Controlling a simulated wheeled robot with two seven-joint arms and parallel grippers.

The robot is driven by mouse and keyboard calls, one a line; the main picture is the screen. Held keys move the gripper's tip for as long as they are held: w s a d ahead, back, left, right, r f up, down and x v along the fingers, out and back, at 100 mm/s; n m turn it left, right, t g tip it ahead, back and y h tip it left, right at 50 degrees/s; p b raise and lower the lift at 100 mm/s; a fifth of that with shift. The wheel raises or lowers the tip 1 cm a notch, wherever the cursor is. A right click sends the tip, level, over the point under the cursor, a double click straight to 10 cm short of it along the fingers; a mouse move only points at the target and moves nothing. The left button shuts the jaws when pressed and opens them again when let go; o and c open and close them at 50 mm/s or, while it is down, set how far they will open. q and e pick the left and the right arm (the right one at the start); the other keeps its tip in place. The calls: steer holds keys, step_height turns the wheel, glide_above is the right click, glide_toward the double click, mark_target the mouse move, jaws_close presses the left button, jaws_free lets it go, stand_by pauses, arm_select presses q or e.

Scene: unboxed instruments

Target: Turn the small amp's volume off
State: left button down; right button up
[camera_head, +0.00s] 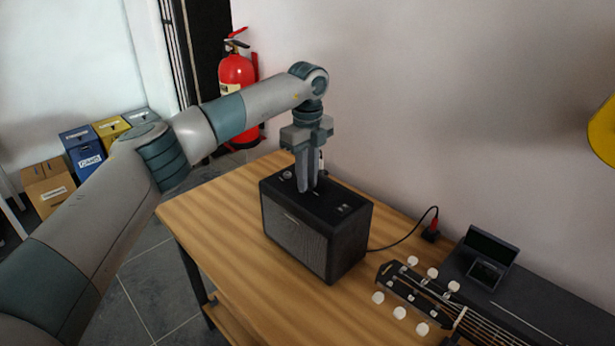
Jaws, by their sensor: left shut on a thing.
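The small amp (297,228) is a black box with a grey front grille, standing upright on the wooden table. Its top panel (340,197) carries small controls; one pale knob shows left of my fingers. My left gripper (308,188) points straight down onto the amp's top from above. Its fingers are shut on a small control knob there, which they mostly hide. I cannot read the knob's marking or its setting. My right gripper is out of view.
A guitar headstock (415,292) with white tuning pegs lies right of the amp. Behind it is a dark case (520,290). The table (235,240) is clear left of the amp.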

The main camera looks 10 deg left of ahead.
arm_select(q)
steer(key=c, duration=1.7)
jaws_free()
steer(key=shift+r, duration=0.1)
steer(key=shift+o, duration=0.4)
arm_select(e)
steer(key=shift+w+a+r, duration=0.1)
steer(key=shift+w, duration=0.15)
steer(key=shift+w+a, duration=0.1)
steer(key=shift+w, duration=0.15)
